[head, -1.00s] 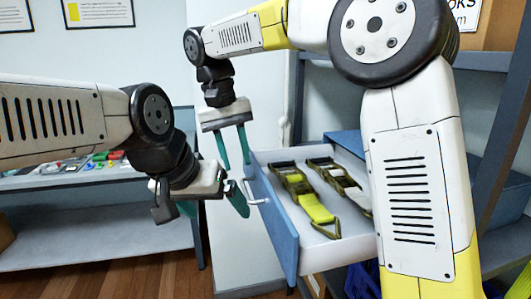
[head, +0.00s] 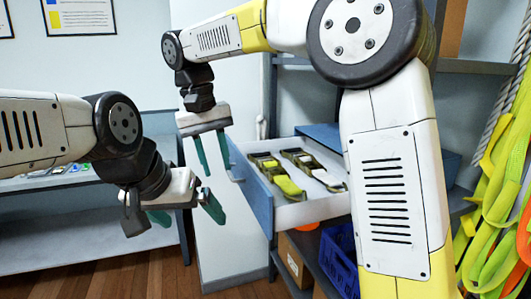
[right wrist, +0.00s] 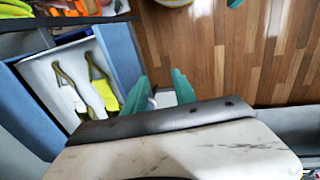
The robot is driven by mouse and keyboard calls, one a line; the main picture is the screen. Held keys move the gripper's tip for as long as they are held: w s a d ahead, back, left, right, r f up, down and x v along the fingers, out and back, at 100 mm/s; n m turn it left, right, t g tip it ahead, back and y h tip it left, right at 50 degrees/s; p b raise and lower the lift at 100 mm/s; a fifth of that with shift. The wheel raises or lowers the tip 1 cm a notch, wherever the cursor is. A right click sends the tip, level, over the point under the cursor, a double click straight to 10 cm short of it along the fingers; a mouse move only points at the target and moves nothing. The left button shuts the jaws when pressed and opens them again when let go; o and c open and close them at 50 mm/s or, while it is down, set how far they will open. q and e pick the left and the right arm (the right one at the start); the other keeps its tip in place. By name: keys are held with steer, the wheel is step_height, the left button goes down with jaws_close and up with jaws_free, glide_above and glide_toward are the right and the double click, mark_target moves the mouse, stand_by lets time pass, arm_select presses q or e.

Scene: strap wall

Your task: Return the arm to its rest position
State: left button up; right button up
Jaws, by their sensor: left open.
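My left gripper (head: 186,211) is the lower one in the head view. It is open and empty, its fingers apart, below and left of the drawer handle (head: 235,172). My right gripper (head: 215,165) hangs above it with its fingers pointing down. Its two fingers also show apart in the right wrist view (right wrist: 160,92), left of the drawer in the head view. A white piece shows between them in the right wrist view; I cannot tell what it is.
Yellow-green and orange straps (head: 500,190) hang at the right. A grey shelf (head: 90,235) stands at the left. Wood floor (right wrist: 220,45) is clear.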

steer(key=s+d+m+t+y, duration=0.1)
steer(key=s+d+t+y, duration=0.3)
steer(key=d, duration=1.3)
steer(key=s+d+f+m+t, duration=0.1)
steer(key=s+d+f+m, duration=0.1)
steer(key=s+d+f, duration=0.3)
steer(key=s+d, duration=0.3)
steer(key=s, duration=0.1)
steer(key=shift+s+d+f, duration=0.15)
steer(key=shift+d+f, duration=0.1)
steer(key=shift+d, duration=0.05)
